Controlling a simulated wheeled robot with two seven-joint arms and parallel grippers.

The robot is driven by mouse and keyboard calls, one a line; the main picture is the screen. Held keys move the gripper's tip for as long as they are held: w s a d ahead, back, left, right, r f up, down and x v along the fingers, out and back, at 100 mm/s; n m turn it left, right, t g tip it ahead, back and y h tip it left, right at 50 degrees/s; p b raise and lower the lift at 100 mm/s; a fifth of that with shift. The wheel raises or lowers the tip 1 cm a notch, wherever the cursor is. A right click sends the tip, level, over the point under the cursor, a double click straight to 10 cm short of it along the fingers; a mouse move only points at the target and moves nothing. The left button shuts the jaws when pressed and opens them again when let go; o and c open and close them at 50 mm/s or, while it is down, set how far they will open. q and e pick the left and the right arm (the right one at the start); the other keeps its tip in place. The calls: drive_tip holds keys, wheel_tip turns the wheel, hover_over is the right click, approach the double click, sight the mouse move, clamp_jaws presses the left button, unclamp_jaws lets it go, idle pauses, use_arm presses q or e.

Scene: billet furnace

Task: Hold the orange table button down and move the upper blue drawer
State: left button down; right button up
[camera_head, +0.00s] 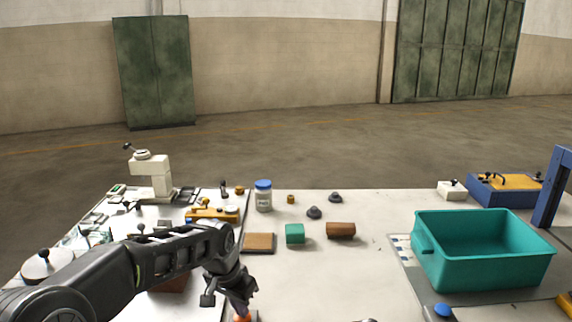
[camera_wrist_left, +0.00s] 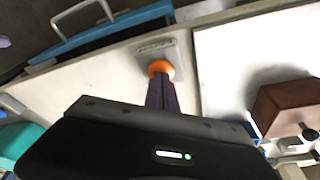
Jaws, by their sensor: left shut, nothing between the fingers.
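The orange button (camera_head: 242,318) shows at the bottom edge of the head view, at the front of the table. In the left wrist view the orange button (camera_wrist_left: 160,68) sits on a small grey plate. My left gripper (camera_head: 241,308) is shut and empty, its fingertips at the button and seemingly touching it. The fingers (camera_wrist_left: 161,80) also show in the left wrist view. Whether the button is pressed down cannot be told. A blue drawer front (camera_wrist_left: 115,35) with a pale bar handle (camera_wrist_left: 85,10) shows beyond the table edge; which drawer it is, I cannot tell. My right gripper is out of view.
A teal bin (camera_head: 480,265) stands at the right, near a blue button (camera_head: 443,310). Fixtures crowd the left. The front middle is mostly clear.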

use_arm(q)
drive_tip(key=w+p+v, duration=0.1)
drive_tip(key=p+v, duration=0.4)
drive_tip(key=v, duration=0.2)
drive_tip(key=shift+w+d+r, duration=0.15)
drive_tip(key=shift+w+d, duration=0.1)
drive_tip(key=shift+d, duration=0.2)
